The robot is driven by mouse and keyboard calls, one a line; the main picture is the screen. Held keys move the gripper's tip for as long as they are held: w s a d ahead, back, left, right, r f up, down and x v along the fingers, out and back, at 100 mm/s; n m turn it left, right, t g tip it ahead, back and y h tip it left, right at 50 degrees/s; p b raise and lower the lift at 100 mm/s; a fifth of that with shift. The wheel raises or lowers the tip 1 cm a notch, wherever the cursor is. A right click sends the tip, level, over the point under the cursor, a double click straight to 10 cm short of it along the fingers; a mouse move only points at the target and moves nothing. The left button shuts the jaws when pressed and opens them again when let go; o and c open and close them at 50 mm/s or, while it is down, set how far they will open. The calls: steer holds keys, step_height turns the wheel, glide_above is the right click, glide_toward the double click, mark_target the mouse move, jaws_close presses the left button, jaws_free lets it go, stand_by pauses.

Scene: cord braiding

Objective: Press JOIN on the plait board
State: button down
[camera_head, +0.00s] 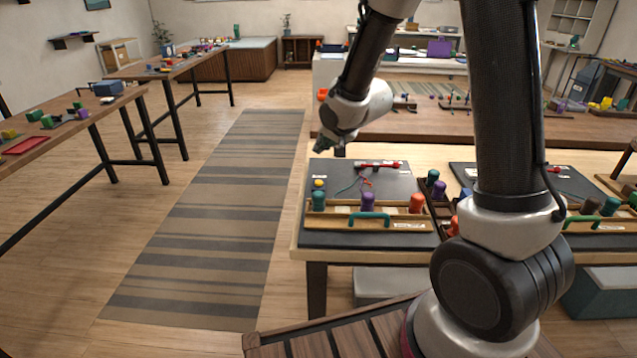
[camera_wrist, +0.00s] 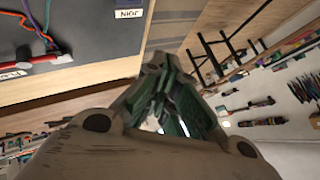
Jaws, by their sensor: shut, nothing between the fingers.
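The plait board (camera_head: 345,237) is a dark panel on the near table. A yellow button (camera_head: 319,184) sits at its left side with a small white label by it. In the wrist view a label reading JOIN (camera_wrist: 128,14) lies upside down near the panel's edge; the button is not in that view. My gripper (camera_head: 321,148) is shut and empty, with green-grey fingers. It hangs above the board's far left corner, apart from the button. In the wrist view its fingers (camera_wrist: 170,105) point past the board's edge.
A second board (camera_head: 590,240) stands to the right. The striped rug (camera_head: 205,230) on the left is clear.

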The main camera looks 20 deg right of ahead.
mark_target(322, 181)
steer(key=shift+f, duration=4)
steer(key=shift+f, duration=0.4)
steer(key=shift+f, duration=0.55)
steer(key=shift+r, duration=1)
steer(key=shift+r, duration=2.5)
